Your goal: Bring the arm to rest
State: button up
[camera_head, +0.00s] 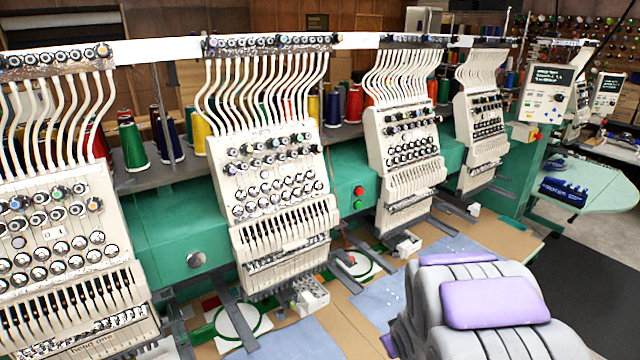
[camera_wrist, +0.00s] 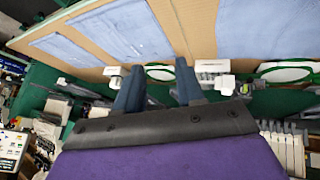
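My gripper (camera_wrist: 160,66) shows in the wrist view as two dark blue fingers on a grey and purple body. The fingers stand apart with nothing between them, so it is open and empty. The wrist picture is upside down, with the brown work table (camera_wrist: 171,25) along the top. My grey and purple arm parts fill the lower right of the head view, in front of the table (camera_head: 345,316). The gripper fingers cannot be made out in the head view.
A row of embroidery machine heads (camera_head: 275,170) runs along a green beam (camera_head: 168,228) with thread cones behind. Blue cloth pieces (camera_head: 290,342) and green hoops (camera_head: 238,322) lie on the table. A control panel (camera_head: 548,88) stands at back right. Dark floor (camera_head: 590,270) at right is clear.

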jog(key=s+a+r+m+g, duration=0.1)
jog(key=s+r+g, duration=0.2)
jog(key=s, duration=0.8)
jog(key=s+a+r+m+g, duration=0.2)
jog(key=s+r, duration=0.4)
jog(key=s, duration=0.6)
jog(key=s+a+r+m+g+b, duration=0.1)
jog(key=s+a+r+g, duration=0.1)
jog(key=s, duration=1)
notch_tip(320, 180, up, 3)
jog(key=shift+s+f+m+g+y, duration=0.15)
jog(key=shift+m+g+y, duration=0.15)
jog(key=shift+g, duration=0.6)
jog(key=shift+s+d, duration=0.1)
jog(key=shift+d, duration=0.05)
